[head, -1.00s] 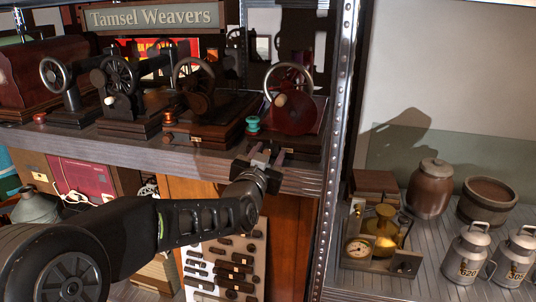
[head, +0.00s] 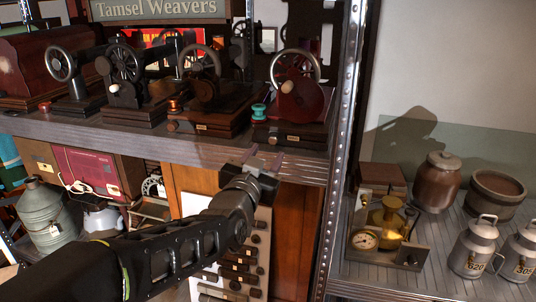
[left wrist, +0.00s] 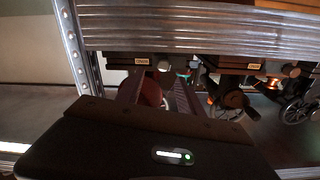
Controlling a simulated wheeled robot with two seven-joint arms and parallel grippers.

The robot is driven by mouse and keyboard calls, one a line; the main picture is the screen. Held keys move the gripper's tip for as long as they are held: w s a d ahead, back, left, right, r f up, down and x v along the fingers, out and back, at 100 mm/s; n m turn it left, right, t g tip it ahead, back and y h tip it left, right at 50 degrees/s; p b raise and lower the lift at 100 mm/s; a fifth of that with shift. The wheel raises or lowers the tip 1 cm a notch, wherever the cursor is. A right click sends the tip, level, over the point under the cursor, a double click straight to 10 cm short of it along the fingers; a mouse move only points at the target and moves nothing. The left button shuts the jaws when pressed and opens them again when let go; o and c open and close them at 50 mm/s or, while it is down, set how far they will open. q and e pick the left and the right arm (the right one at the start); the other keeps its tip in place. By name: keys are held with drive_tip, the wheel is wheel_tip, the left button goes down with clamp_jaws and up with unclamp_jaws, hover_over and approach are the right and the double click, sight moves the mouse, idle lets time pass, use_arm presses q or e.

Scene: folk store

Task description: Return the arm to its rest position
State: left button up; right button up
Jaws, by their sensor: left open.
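My left arm (head: 180,250) comes in from the lower left in the head view. Its gripper (head: 262,158) is open and empty, just in front of and below the front edge of the shelf (head: 300,165). In the left wrist view the two fingers (left wrist: 155,95) reach out apart with nothing held between them, and the shelf edge (left wrist: 190,32) crosses the top of the picture. Above the gripper a red sewing machine (head: 298,100) stands on the shelf, with a teal spool (head: 258,112) on its base. My right gripper does not show.
Several black sewing machines (head: 125,85) stand in a row on the shelf. A metal post (head: 342,140) rises to the right of the gripper. Beyond it are a brass device (head: 388,225), a brown jar (head: 437,182) and milk cans (head: 472,247). A grey-green can (head: 45,215) stands lower left.

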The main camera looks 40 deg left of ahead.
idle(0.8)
use_arm(q)
drive_tip(key=w+d+f+n+g+h, duration=0.1)
drive_tip(key=d+f+g+h, duration=0.1)
drive_tip(key=f, duration=0.7)
drive_tip(key=w+d+f+n+g+h, duration=0.1)
drive_tip(key=w+d+f+n+g, duration=0.1)
drive_tip(key=f, duration=0.8)
drive_tip(key=s+d+f+g+h, duration=0.2)
drive_tip(key=d+f, duration=0.3)
drive_tip(key=f, duration=0.4)
drive_tip(key=s+d+f+g+h, duration=0.2)
drive_tip(key=d+f, duration=0.3)
drive_tip(key=f, duration=0.4)
drive_tip(key=s+d+f+m+g+h, duration=0.1)
drive_tip(key=s+d+f+g, duration=0.3)
drive_tip(key=s+d+f, duration=0.4)
drive_tip(key=s+d+f+m+g+h, duration=0.1)
drive_tip(key=s+d+f+g, duration=0.3)
drive_tip(key=s+d+f, duration=0.5)
drive_tip(key=s+f+h, duration=0.1)
drive_tip(key=s+f, duration=0.2)
drive_tip(key=s, duration=0.2)
drive_tip(key=shift+d+m, duration=0.3)
drive_tip(key=shift+m, duration=0.1)
